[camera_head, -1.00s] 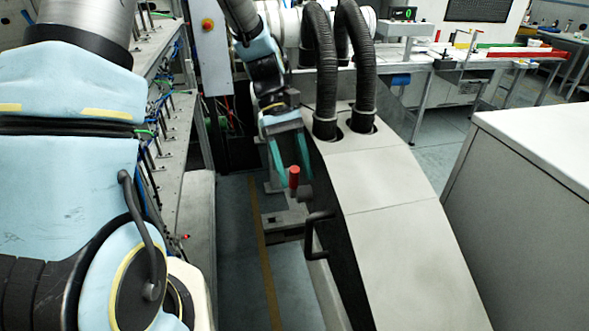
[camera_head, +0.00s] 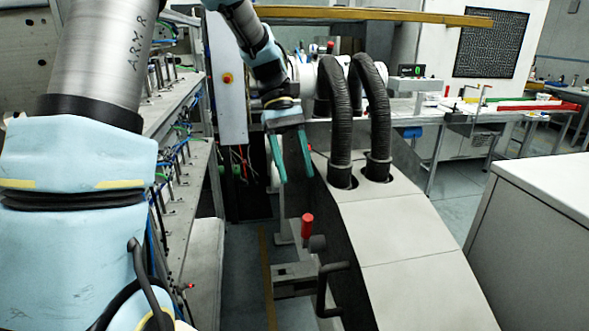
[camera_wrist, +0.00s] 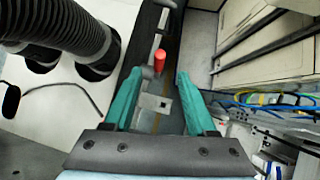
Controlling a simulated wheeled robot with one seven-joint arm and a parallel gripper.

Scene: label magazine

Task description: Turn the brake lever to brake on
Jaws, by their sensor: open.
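The brake lever's red grip (camera_head: 307,226) stands upright beside the dark side of the grey sloping machine housing, next to a dark round knob (camera_head: 317,243). In the wrist view the red grip (camera_wrist: 160,61) shows ahead of my fingers, in line with the gap between them. My gripper (camera_head: 295,175) is open and empty, its two teal fingers pointing down. It is above the red grip and apart from it. In the wrist view my gripper (camera_wrist: 162,73) also shows an empty gap. The lever's lower part is mostly hidden.
Two black ribbed hoses (camera_head: 340,130) rise from the sloping housing (camera_head: 400,225) close to my gripper's right. A black handle (camera_head: 325,288) sticks out below the lever. A rack with cables (camera_head: 180,150) lines the left. A narrow floor strip lies between.

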